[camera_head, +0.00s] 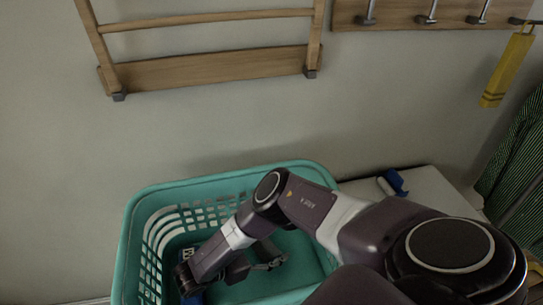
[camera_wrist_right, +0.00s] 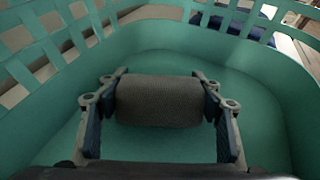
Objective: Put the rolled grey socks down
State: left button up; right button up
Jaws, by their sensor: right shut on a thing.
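The rolled grey socks (camera_wrist_right: 160,102) show in the right wrist view as a dark grey roll lying crosswise. My right gripper (camera_wrist_right: 161,92) is shut on them, one finger at each end of the roll. They are inside a teal laundry basket (camera_wrist_right: 150,60), over its floor; I cannot tell whether they touch it. In the head view my right arm reaches over the rim of the basket (camera_head: 230,175), and the right gripper (camera_head: 268,261) is low inside it. The socks are hard to make out there. My left gripper is not in view.
The basket's slatted walls surround the right gripper. A pale surface (camera_head: 435,192) with a blue item (camera_head: 396,182) lies right of the basket. A wooden rack (camera_head: 210,70), a hook rail (camera_head: 400,14) and a yellow cloth (camera_head: 507,70) hang above. A green striped cloth (camera_head: 520,150) is at right.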

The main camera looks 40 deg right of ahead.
aim_at(261, 251)
jog(key=o, duration=0.6)
jog(key=shift+f, duration=0.15)
jog(key=o, duration=0.5)
jog(key=shift+r, duration=0.35)
jog(key=v, duration=0.7)
jog(key=shift+a, duration=0.25)
